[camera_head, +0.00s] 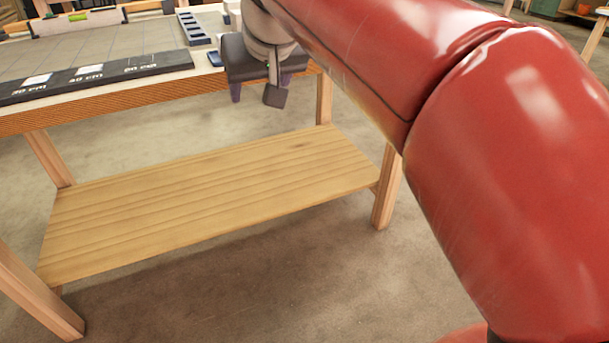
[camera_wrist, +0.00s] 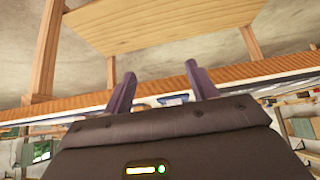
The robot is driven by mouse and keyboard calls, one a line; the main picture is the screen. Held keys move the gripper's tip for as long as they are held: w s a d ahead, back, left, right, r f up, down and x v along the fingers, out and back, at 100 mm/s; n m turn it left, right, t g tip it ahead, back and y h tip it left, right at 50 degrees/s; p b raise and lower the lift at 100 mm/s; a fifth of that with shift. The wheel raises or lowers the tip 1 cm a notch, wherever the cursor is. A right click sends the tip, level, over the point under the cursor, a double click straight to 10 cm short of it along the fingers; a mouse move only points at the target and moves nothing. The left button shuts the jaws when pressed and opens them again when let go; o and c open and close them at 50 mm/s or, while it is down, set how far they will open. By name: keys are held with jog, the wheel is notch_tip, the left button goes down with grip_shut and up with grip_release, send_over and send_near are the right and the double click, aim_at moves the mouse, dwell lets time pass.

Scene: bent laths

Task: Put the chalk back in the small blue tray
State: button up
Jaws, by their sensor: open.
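My gripper (camera_head: 261,87) is at the right end of the workbench, just over its front edge, with the fingers pointing down. In the wrist view my gripper (camera_wrist: 160,70) shows two dark fingers apart with nothing held between them. A small blue thing, probably the blue tray (camera_head: 215,59), shows at the bench's right end just left of my gripper, which hides part of it. A small blue patch (camera_wrist: 173,99) also shows between the fingers in the wrist view, partly hidden by the gripper body. I cannot make out the chalk in either view.
A dark strip (camera_head: 110,73) marked in centimetres, with white squares, runs along the front of the workbench (camera_head: 110,106). A dark slotted rack (camera_head: 193,28) stands behind its right end. A wooden lower shelf (camera_head: 210,195) is bare. Open floor lies in front.

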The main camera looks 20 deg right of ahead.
jog(key=s+f+g, duration=0.1)
jog(key=s+f, duration=1.6)
jog(key=f, duration=0.3)
jog(key=shift+s+f+g, duration=0.2)
jog(key=shift+g, duration=0.2)
notch_tip(320, 180, up, 2)
jog(key=shift+r+p, duration=0.25)
jog(key=shift+p, duration=0.95)
